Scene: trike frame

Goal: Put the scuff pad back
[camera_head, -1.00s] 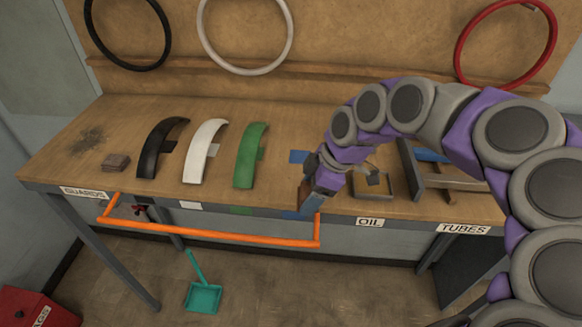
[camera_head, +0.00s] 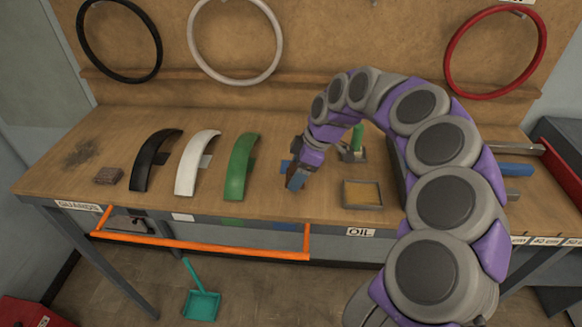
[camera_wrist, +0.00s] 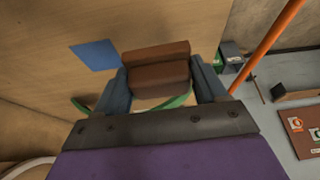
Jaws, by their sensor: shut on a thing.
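My gripper (camera_head: 295,180) hangs over the front half of the bench, right of the green guard (camera_head: 241,166) and by a blue patch (camera_head: 285,166). In the wrist view its fingers (camera_wrist: 160,88) are shut on a reddish-brown block (camera_wrist: 155,68), which looks like the scuff pad. The block sits between both fingers; its lower part is hidden by the gripper. In the head view the held block is mostly hidden by the fingers. A similar brown block (camera_head: 108,176) lies on the bench at the left, near a dark stain (camera_head: 82,153).
A white guard (camera_head: 196,163) and black guard (camera_head: 153,160) stand left of the green one. A shallow tray (camera_head: 362,194) and green-topped item (camera_head: 357,140) are right of my gripper. An orange rail (camera_head: 200,245) runs along the bench front. A teal dustpan (camera_head: 201,304) is on the floor.

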